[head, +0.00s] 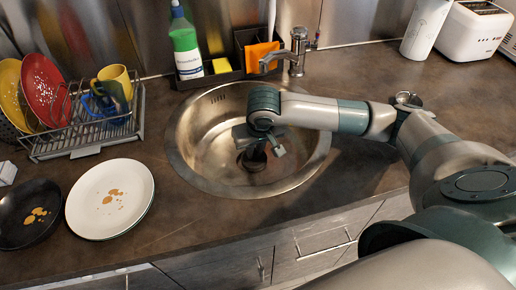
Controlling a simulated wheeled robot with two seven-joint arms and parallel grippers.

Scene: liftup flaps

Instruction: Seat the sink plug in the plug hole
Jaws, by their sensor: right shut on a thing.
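The round steel sink (200,160) is set into the counter in the middle of the head view. My right arm reaches in from the right, and my right gripper (260,146) points down inside the bowl, near its middle. It is shut on the sink plug (254,160), which shows as a small dark shape just below the jaws. The gripper hides much of the plug and the plug hole. I cannot tell whether the plug touches the hole or is above it. My left gripper is not in view.
A tap (296,50) stands behind the sink, near a green bottle (185,45) and a caddy (236,74). A dish rack (90,135), a white plate (110,198) and a black pan (30,214) are on the left. A toaster (475,30) stands back right.

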